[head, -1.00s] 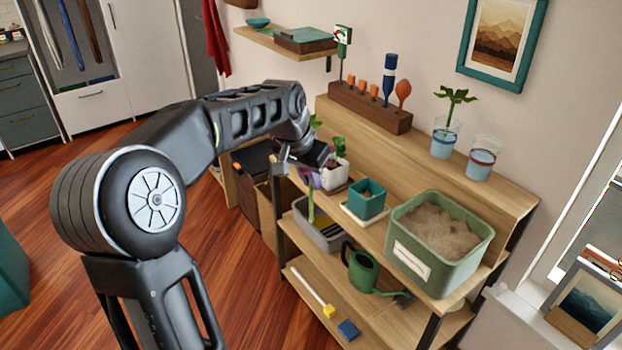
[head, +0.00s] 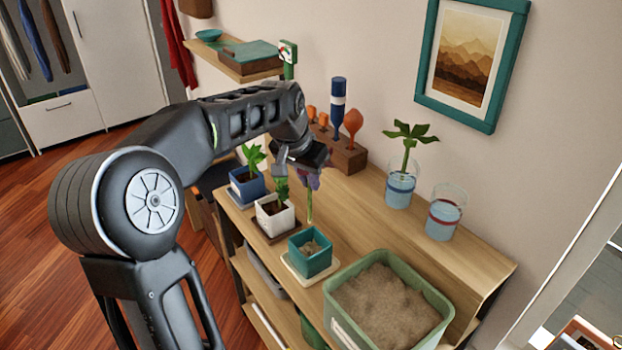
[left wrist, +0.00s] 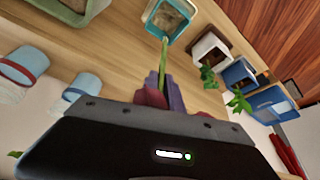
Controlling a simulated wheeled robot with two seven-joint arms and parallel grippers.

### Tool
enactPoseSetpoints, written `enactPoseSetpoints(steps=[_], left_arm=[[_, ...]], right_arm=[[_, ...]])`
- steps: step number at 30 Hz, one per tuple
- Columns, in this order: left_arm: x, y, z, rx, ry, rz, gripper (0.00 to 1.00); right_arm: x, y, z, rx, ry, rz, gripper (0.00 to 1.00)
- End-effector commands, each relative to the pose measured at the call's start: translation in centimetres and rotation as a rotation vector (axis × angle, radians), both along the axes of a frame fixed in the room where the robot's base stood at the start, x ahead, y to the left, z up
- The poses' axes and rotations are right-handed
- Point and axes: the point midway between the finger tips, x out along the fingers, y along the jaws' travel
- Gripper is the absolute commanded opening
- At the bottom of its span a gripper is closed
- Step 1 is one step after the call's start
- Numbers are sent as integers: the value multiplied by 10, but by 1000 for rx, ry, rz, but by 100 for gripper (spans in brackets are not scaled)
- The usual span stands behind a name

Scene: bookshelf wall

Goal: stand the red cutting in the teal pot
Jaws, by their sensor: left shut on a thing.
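The teal pot (head: 318,263) with soil stands on a pale saucer on the bench; in the left wrist view it is at the top (left wrist: 150,19). My left gripper (head: 309,160) is shut on the cutting, above and behind the pot. The cutting has a green stem (head: 309,208) pointing down and maroon and violet leaves (left wrist: 176,96) close to the jaws. The stem's low end is just past the pot's far rim in the head view, apparently above the bench and outside the pot. The jaws partly hide the leaves. My right gripper is out of view.
A white pot (head: 276,222) and a blue pot (head: 238,189) with plants stand left of the teal pot. A green soil tub (head: 345,335) stands to its right. Two water glasses (head: 400,190) (head: 433,219) and a tool rack (head: 350,161) are behind. Bench between is clear.

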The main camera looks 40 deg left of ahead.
Motion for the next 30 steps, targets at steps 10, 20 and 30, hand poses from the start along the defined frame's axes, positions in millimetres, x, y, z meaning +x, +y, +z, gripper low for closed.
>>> enactPoseSetpoints(steps=[10, 20, 30], left_arm=[[0, 0, 0, 0, 0, 0, 0], [0, 0, -14, 0, 1, 0, 0], [0, 0, -46, 0, 1, 0, 0]], right_arm=[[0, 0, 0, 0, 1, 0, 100], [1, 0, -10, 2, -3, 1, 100], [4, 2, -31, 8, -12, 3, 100]])
